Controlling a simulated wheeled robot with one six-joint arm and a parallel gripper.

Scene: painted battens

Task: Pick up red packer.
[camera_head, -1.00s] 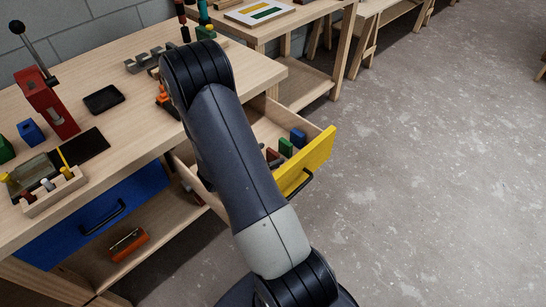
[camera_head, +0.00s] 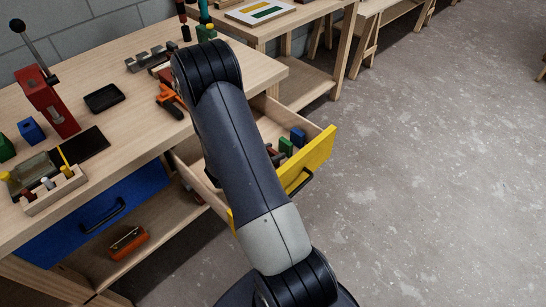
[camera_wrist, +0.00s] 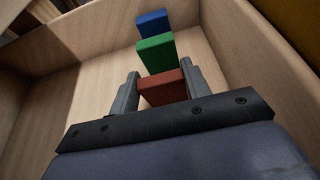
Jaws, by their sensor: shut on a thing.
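The red packer (camera_wrist: 162,87) is a small brick-red block in the wrist view, standing in the open drawer. My gripper (camera_wrist: 160,84) is shut on it, with one grey finger at its left side and one at its right. The packer's lower part is hidden behind the gripper's dark crossbar. In the head view my arm covers the gripper and most or all of the packer.
A green block (camera_wrist: 157,54) and a blue block (camera_wrist: 153,23) stand just beyond the packer. The drawer's wooden walls (camera_wrist: 225,40) are close around my gripper. The yellow drawer front (camera_head: 306,166) is pulled out from the bench (camera_head: 150,110).

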